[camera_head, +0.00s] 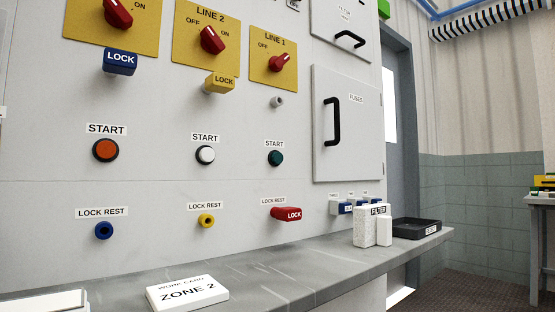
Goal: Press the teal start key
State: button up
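The teal start key (276,158) is a round dark teal button in a dark ring on the grey panel, under a START label and below the LINE 1 switch (280,62). To its left are a white start key (205,155) and an orange-red start key (105,151). Below the teal key, a red lock (287,214) sits on its LOCK REST. A bare grey peg (278,102) shows above the teal key. My gripper is not in view.
A grey ledge (330,262) runs below the panel with a ZONE 2 work card (187,293), a white FILTER block (366,228) and a black tray (416,229). A FUSES door (358,135) with a black handle is right of the keys. Nothing stands before the teal key.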

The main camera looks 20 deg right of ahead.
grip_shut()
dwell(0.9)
